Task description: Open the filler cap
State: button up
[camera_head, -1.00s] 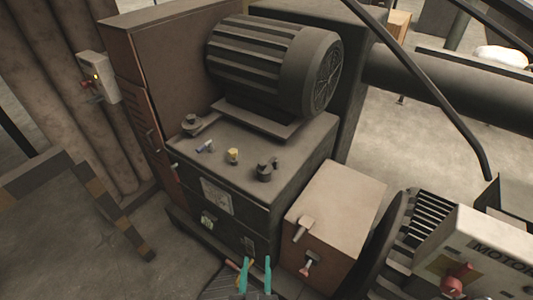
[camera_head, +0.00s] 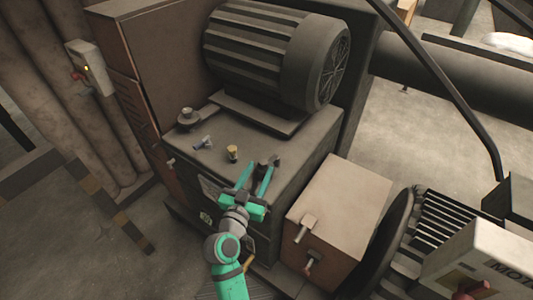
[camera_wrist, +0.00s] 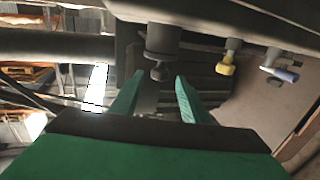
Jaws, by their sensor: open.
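On top of the dark tank box (camera_head: 290,150) stand several small fittings. The dark round one near the front right corner (camera_head: 274,160), which I take for the filler cap, is partly hidden by my gripper (camera_head: 256,170). In the wrist view, this dark cylinder (camera_wrist: 162,38) with a small knob hangs just beyond and between my fingertips (camera_wrist: 158,78). My gripper has teal fingers spread apart with nothing held. I cannot tell whether the fingers touch the cap.
A yellow-topped fitting (camera_head: 232,153), a blue-handled valve (camera_head: 203,142) and a dark round fitting (camera_head: 188,117) stand left of my gripper. A large ribbed motor (camera_head: 270,55) is behind. A beige box (camera_head: 338,205) with levers stands at the right.

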aim_at(265, 160)
jog(key=x, duration=0.8)
jog(key=shift+d, duration=0.1)
jog(key=shift+c, duration=0.2)
grip_shut()
